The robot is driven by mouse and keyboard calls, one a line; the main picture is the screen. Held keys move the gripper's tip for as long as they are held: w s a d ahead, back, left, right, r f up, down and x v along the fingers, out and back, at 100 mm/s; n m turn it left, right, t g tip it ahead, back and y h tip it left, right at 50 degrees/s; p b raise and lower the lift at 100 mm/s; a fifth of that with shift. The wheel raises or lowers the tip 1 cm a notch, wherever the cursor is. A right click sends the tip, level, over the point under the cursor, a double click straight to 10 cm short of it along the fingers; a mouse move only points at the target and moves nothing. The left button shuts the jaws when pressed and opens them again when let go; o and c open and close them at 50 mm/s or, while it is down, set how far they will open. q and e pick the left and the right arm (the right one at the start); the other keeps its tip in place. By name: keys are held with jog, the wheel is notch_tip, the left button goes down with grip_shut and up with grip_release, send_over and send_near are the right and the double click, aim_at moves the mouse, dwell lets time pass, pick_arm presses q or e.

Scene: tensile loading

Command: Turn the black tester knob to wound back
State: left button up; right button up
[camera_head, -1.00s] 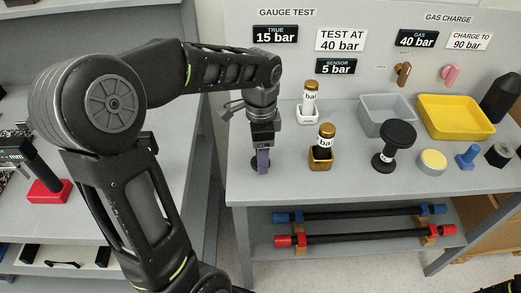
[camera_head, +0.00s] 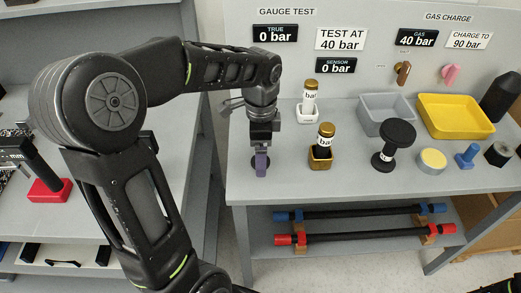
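The black tester knob (camera_head: 254,161) sits low at the left front of the grey bench, under the GAUGE TEST sign. My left gripper (camera_head: 262,163) points down onto it. A purple finger part covers the knob's middle, so only dark edges of the knob show beside it. The fingers appear closed on the knob, though the far one is hidden. The TRUE display (camera_head: 275,34) reads 0 bar and the SENSOR display (camera_head: 336,65) reads 0 bar. My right gripper is not in view; a dark piece of my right arm shows at the bottom right corner.
Gold-topped bottles stand in a white holder (camera_head: 307,116) and a gold holder (camera_head: 319,163) just right of the gripper. A grey tray (camera_head: 385,122), a yellow tray (camera_head: 452,132) and a black dumbbell-shaped part (camera_head: 395,144) are farther right. Coloured rods lie on the lower shelf.

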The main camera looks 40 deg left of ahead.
pick_arm(q)
notch_tip(320, 180, up, 8)
jog(key=shift+f, duration=0.1)
dwell(0.6)
dwell(0.4)
